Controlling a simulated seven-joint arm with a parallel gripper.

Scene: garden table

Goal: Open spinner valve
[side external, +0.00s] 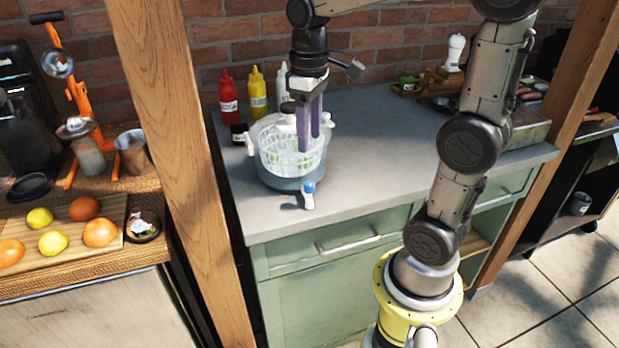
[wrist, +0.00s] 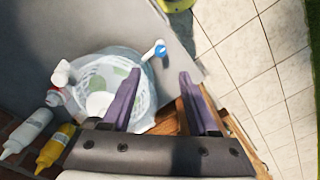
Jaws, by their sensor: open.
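The salad spinner (side external: 268,181) stands on the grey counter, with a clear grey-blue bowl and a white slotted basket (side external: 279,160) with green contents. Its valve (side external: 309,196), a small white spout with a blue top, sticks out low on the bowl's front side. In the wrist view, the valve (wrist: 155,50) shows at the bowl's rim side, beyond the fingertips. My gripper (side external: 309,143) points down over the spinner, its purple fingers apart. In the wrist view, my gripper (wrist: 160,76) is open with nothing held. Whether a finger touches the spinner, I cannot tell.
Red (side external: 228,96), yellow (side external: 257,92) and white (side external: 283,88) bottles stand behind the spinner by the brick wall. A wooden post (side external: 180,130) rises left of the counter.

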